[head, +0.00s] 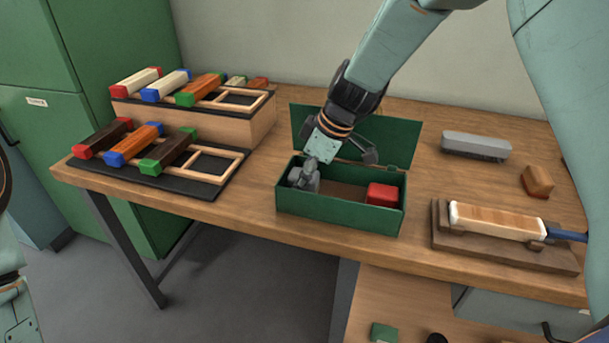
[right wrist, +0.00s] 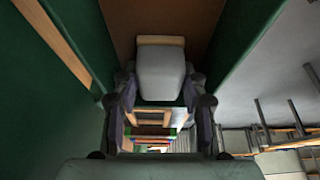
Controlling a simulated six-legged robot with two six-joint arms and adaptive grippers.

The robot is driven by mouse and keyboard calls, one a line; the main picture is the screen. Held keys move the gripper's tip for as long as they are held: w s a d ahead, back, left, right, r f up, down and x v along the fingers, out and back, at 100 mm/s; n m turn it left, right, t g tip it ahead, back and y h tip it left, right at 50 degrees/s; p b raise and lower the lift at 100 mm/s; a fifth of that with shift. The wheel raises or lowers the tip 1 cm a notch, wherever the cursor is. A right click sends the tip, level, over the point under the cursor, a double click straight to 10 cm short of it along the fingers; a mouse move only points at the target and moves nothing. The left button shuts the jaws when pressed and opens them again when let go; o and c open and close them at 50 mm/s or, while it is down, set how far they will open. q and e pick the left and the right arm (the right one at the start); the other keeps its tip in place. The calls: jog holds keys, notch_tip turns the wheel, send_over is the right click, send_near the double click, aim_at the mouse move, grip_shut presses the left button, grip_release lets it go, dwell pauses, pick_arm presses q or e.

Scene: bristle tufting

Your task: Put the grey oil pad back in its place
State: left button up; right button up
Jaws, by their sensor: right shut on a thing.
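The grey oil pad (right wrist: 162,75) is a pale block with a tan strip along its far end, and it sits between my right fingers in the right wrist view. In the head view my right gripper (head: 307,174) reaches down into the left end of the open green box (head: 336,212). It is shut on the pad, which is mostly hidden there by the fingers and the box wall. Whether the pad touches the box floor I cannot tell. A red block (head: 382,194) lies in the right end of the box. My left gripper is not in view.
The box lid (head: 395,140) stands open behind my gripper. Racks with coloured-end blocks (head: 180,90) stand left on the table. To the right are a grey brush-like block (head: 476,145), a small wooden block (head: 537,181) and a wooden holder (head: 510,252) carrying a pale-ended piece.

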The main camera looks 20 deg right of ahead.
jog(key=shift+f, duration=0.15)
jog(key=o, duration=1.3)
jog(key=shift+o, duration=0.5)
jog(key=shift+r+p, duration=3.1)
jog(key=shift+r, duration=1.45)
jog(key=shift+f, duration=0.1)
